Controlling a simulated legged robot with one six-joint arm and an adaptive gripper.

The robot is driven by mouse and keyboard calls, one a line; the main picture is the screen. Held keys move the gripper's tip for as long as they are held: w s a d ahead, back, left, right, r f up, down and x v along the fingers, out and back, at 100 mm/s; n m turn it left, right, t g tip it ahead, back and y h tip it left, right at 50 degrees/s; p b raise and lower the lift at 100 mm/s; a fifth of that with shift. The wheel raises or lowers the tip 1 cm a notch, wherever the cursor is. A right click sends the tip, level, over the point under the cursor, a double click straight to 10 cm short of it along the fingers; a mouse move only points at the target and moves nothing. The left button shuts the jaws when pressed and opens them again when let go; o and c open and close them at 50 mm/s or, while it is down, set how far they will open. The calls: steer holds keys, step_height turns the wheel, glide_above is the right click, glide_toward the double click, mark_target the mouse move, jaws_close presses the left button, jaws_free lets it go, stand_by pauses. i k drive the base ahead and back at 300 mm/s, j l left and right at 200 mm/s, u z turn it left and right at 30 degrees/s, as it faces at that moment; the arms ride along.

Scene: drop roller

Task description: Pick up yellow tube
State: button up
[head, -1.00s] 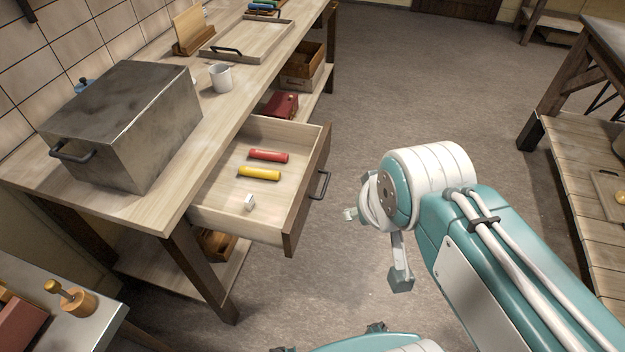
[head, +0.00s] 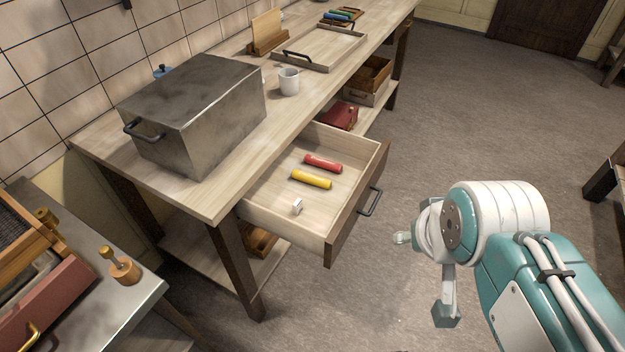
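The yellow tube (head: 312,180) lies flat in the open drawer (head: 283,221) of the wooden workbench. A red tube (head: 323,163) lies just behind it, apart from it, and a small white block (head: 297,206) sits in front of it. My gripper (head: 422,275) is to the right of the drawer, outside it and clear of its front. Its fingers are spread apart with nothing between them. The rest of my arm partly hides the gripper.
A metal box (head: 195,115), a white mug (head: 289,82) and a wooden tray (head: 320,50) stand on the workbench top. The drawer front has a dark handle (head: 371,202). A side table with a wooden stamp-like tool (head: 122,268) is at lower left. Open floor lies right of the drawer.

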mark_target(307, 177)
steer(key=i+u, duration=0.1)
steer(key=u, duration=0.35)
steer(key=i+l+u, duration=0.1)
steer(key=u, duration=0.4)
steer(key=l+u, duration=0.2)
steer(key=u, duration=0.25)
steer(key=i+l+u, duration=0.2)
steer(key=l, duration=0.45)
steer(key=i+l+u, duration=0.2)
steer(key=l, duration=0.5)
steer(key=l+u, duration=0.25)
steer(key=l, duration=0.4)
